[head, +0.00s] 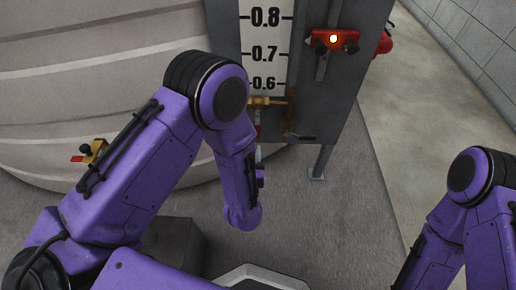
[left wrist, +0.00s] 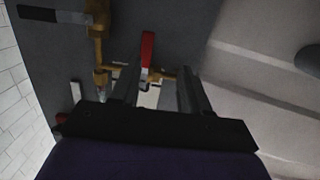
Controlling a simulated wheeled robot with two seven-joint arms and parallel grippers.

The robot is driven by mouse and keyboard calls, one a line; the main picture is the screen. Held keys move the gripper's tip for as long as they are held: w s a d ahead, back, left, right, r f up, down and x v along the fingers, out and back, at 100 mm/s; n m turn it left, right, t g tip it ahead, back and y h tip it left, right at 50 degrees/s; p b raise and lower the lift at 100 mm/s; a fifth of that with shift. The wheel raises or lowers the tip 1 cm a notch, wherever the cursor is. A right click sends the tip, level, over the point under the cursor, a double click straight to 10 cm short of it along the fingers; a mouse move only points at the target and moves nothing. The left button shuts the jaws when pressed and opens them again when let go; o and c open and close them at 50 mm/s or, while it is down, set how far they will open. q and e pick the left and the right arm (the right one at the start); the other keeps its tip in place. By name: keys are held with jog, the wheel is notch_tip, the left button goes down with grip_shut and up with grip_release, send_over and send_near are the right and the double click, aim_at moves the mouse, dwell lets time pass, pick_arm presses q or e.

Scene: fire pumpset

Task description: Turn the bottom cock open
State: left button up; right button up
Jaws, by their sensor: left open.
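The bottom cock is a brass fitting (head: 268,101) at the foot of the gauge panel, just below the 0.6 mark. In the left wrist view its red lever (left wrist: 147,50) stands in front of a thin brass pipe. My left gripper (left wrist: 158,82) is open. Its two dark fingers point toward the cock, and the red lever appears between them; I cannot tell whether they touch it. In the head view my left forearm hides most of this gripper. My right gripper is out of view.
The grey panel with its number scale (head: 266,48) stands beside a large pale ribbed tank (head: 100,60). A red fitting with a lit lamp (head: 333,39) is on the panel's right. A brass valve (head: 97,150) is low on the tank. Floor (head: 385,150) to the right is clear.

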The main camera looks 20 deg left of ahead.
aim_at(258, 131)
pick_arm(q)
jog(key=shift+t+y, duration=0.4)
jog(key=shift+t, duration=0.4)
jog(key=b+x, duration=0.1)
jog(key=x, duration=0.2)
jog(key=d+b+x, duration=0.1)
jog(key=x, duration=0.3)
jog(key=d+b+x, duration=0.1)
jog(key=x, duration=0.3)
jog(key=shift+w+b, duration=0.3)
jog(key=shift+w, duration=0.1)
jog(key=shift+r, duration=0.1)
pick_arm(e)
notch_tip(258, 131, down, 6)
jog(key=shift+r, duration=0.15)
pick_arm(q)
jog(key=shift+c, duration=0.4)
grip_shut()
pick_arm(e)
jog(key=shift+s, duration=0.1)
